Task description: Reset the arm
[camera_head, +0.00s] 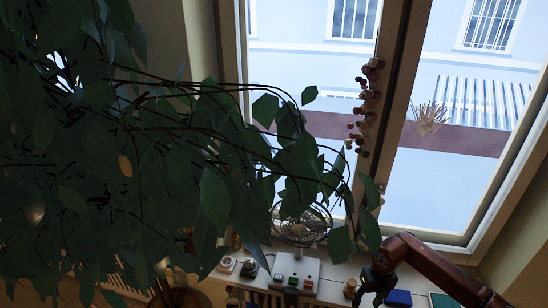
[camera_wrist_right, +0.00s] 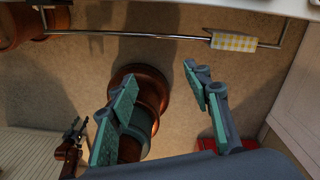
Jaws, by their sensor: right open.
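My right arm (camera_head: 440,267) is reddish brown and comes in from the lower right in the head view. Its dark gripper (camera_head: 372,284) hangs over the counter near the window, and its lower part is hard to make out. In the right wrist view the right gripper (camera_wrist_right: 160,76) has its two fingers with green pads spread wide apart. Nothing is held between them.
A leafy plant (camera_head: 130,150) fills the left of the head view. A white box with coloured buttons (camera_head: 297,272), a wire basket (camera_head: 300,226) and a blue block (camera_head: 399,298) are on the counter. A rail with a yellow checked cloth (camera_wrist_right: 234,41) shows in the wrist view.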

